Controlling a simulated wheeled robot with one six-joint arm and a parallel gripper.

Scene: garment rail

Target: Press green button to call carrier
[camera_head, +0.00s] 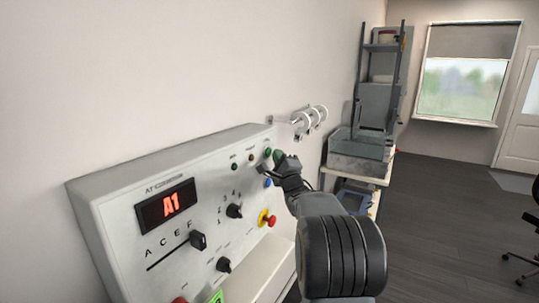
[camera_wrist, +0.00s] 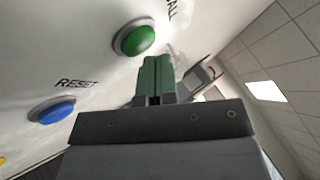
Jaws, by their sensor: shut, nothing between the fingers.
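The green button (camera_head: 278,155) is at the upper right of the grey control panel (camera_head: 120,190) on the wall. In the wrist view the round green button (camera_wrist: 135,38) sits in a metallic ring, with the letters "ALL" showing beside it. My gripper (camera_head: 284,164) is shut and empty, with its tips close to the green button in the head view. In the wrist view the closed fingers (camera_wrist: 157,62) show just below and right of the button. I cannot tell whether they touch it. The panel's display (camera_head: 168,205) reads "A1" in red.
A blue button (camera_head: 267,183) labelled RESET is below the green one. A red knob on yellow (camera_head: 267,218), black dials (camera_head: 234,211) and a slider (camera_head: 198,240) are on the panel. A wall rail (camera_head: 310,121) and shelving unit (camera_head: 377,105) stand beyond.

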